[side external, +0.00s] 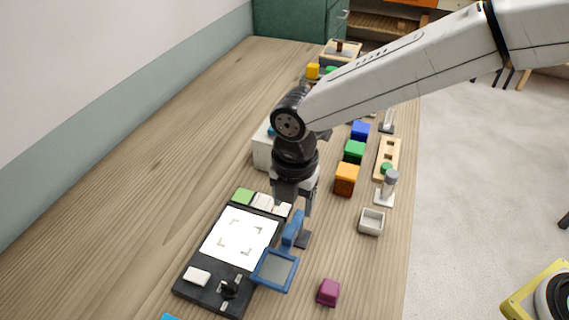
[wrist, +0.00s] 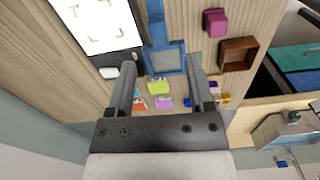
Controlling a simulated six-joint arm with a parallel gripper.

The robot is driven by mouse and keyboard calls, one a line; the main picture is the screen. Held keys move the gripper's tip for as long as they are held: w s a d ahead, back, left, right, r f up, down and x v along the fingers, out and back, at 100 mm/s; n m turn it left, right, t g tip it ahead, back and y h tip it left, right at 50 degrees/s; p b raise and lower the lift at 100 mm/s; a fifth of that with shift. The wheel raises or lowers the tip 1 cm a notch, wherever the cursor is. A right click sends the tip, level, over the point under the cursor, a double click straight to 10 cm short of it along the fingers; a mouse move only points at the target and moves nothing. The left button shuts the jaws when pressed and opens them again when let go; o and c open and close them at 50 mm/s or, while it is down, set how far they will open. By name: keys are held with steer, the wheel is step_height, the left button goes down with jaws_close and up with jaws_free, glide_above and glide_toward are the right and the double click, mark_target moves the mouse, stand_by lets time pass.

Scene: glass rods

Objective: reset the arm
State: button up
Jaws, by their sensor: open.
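My gripper (side external: 300,232) points down over the wooden table, at the right edge of a black board. In the wrist view my gripper (wrist: 161,68) shows two grey fingers spread apart with nothing clamped between them. A blue-framed tool with a handle (side external: 275,270) is close beside the fingers in the side view. In the wrist view the blue tool (wrist: 162,58) appears between and beyond the fingertips. I cannot tell whether a finger touches it.
The black board (side external: 205,297) has a lit white panel. A magenta cube (side external: 328,292) and a small pale tray (side external: 371,222) lie to the right. Orange (side external: 346,179), green (side external: 354,151) and blue (side external: 360,130) blocks stand behind. The table's left side is clear.

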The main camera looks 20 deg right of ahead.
steer(key=s+d+f+m+t, duration=0.1)
steer(key=s+d+m, duration=0.3)
steer(key=d+m, duration=0.9)
steer(key=s+d+m+t, duration=0.1)
steer(key=s+d+m, duration=0.3)
steer(key=d+m, duration=0.9)
steer(key=d, duration=0.4)
steer(key=shift+s+f+t, duration=0.2)
steer(key=shift+f+t, duration=0.1)
steer(key=shift+f, duration=0.05)
